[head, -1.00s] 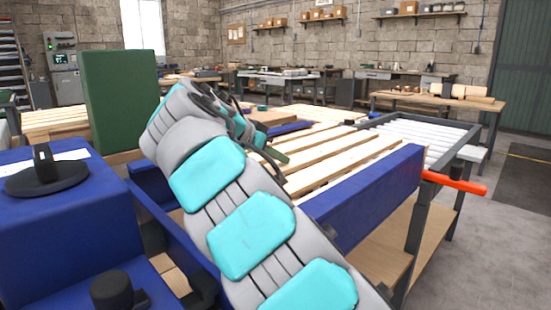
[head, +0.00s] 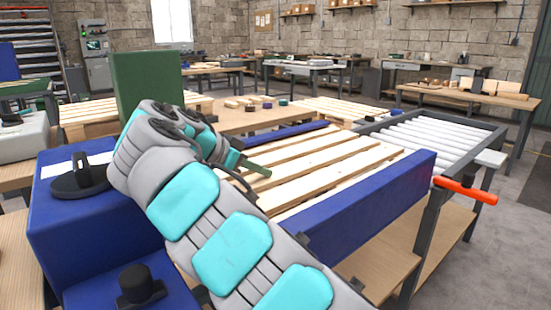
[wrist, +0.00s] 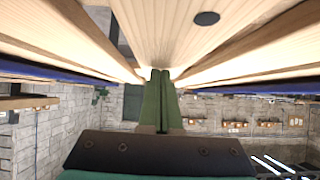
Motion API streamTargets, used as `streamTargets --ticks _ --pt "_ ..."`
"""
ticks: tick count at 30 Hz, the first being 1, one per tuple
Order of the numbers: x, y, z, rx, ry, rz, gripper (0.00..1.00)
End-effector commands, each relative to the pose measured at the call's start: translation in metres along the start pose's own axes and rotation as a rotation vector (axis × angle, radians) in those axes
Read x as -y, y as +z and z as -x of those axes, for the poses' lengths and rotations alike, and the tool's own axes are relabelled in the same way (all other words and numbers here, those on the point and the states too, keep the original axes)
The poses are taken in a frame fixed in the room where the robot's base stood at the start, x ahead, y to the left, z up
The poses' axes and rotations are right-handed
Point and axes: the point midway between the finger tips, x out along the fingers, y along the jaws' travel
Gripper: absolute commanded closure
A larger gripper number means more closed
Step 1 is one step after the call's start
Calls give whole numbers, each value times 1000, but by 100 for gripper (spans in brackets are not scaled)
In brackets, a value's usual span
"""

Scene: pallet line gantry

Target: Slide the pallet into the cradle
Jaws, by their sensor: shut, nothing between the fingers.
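The pallet (head: 330,165) is a frame of pale wooden slats. It lies on a wooden bench between two blue rails, the near one (head: 365,195) and the far one (head: 285,135). I cannot tell for sure which part is the cradle. My gripper (head: 268,173) shows its green fingers over the pallet's left end, partly behind my arm. In the wrist view the fingers (wrist: 160,73) are together and empty, with their tips close to the wooden slats (wrist: 185,30). Whether they touch the wood is unclear.
A roller conveyor (head: 430,135) stands beyond the pallet's right end. An orange-red handle (head: 465,190) sticks out from the near rail's right end. A blue box (head: 95,220) with a black knob stands at left, with a green panel (head: 147,85) behind. Open floor (head: 490,255) lies at right.

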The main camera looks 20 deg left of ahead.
Motion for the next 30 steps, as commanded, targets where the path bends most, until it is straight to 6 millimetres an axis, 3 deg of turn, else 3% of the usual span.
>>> streamTargets --ticks 1,8,16,21,30 --pt "5 12 5 17 -1 22 100" --pt "7 18 7 15 -1 19 100" --pt "6 15 8 16 0 18 100" --pt "7 3 16 16 -1 17 100" --pt "6 1 31 12 -3 13 100"
